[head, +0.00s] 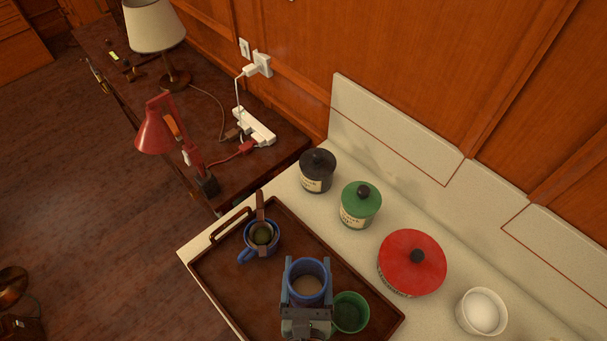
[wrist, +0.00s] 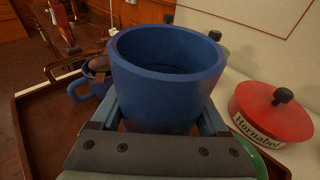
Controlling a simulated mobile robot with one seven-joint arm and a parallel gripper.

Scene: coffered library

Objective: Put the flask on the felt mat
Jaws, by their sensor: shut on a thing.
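My gripper (head: 308,279) is shut on a blue cup (head: 307,296), with one finger on each side of it. I see nothing that I can name as a flask or a felt mat.
A brown tray (head: 215,268) on the pale counter holds a blue mug (head: 246,255) with a brown-handled tool. A green cup (head: 350,313) stands close right of my gripper. Black (head: 317,180), green (head: 356,215) and red (head: 411,275) lidded jars and a white bowl (head: 464,318) stand behind.

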